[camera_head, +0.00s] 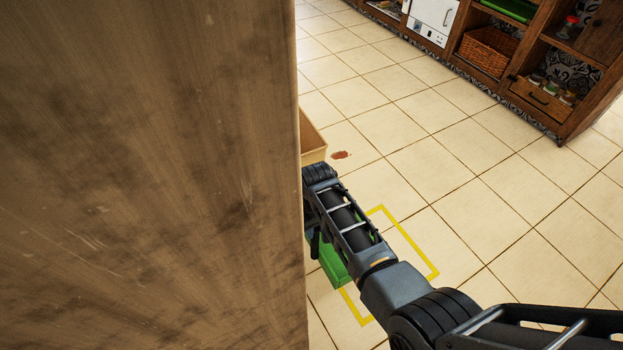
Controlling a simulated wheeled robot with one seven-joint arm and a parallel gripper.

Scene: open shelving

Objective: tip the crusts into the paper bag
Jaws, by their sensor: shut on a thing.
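My arm reaches in from the lower right, and its end goes partly behind a large brown wooden panel. My gripper (314,243) shows only as a dark sliver at the panel's edge, shut on a green container (334,262). Only the right part of the green container shows, and its inside is hidden. A tan, open-topped paper bag (314,150) stands beyond my arm's end, mostly hidden by the panel. A small reddish-brown piece (340,155), perhaps a crust, lies on the floor just right of the bag.
The brown wooden panel (150,180) fills the left half, close to the camera. A yellow outline (420,256) marks the tiled floor under my arm. Wooden shelving (568,130) with a wicker basket (487,50) stands at the upper right. The floor between is clear.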

